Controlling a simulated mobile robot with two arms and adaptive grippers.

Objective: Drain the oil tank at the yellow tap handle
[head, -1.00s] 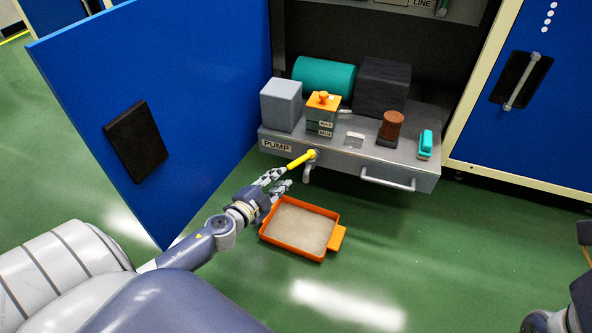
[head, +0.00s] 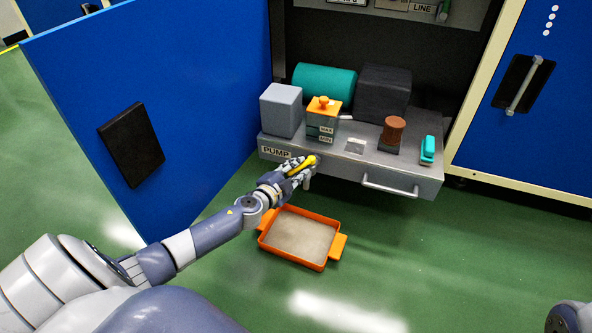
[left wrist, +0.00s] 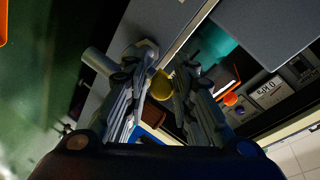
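The yellow tap handle (head: 301,164) juts out from the front of the grey pump unit, above a short grey spout (head: 307,183). My left gripper (head: 300,168) is at the handle, with its fingers on both sides of it. In the left wrist view the yellow end of the handle (left wrist: 162,86) shows between the two fingers. I cannot tell whether they press on it. The oil tank (head: 322,122), with an orange lid and MAX and MIN labels, stands on the unit. An orange tray (head: 265,237) lies on the floor below. My right gripper is not in view.
A blue cabinet door (head: 190,110) stands open at the left. A grey box (head: 281,110), a teal cylinder (head: 325,83), a dark block (head: 383,92) and a brown knob (head: 393,131) are on the unit. A bar handle (head: 390,187) sticks out in front.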

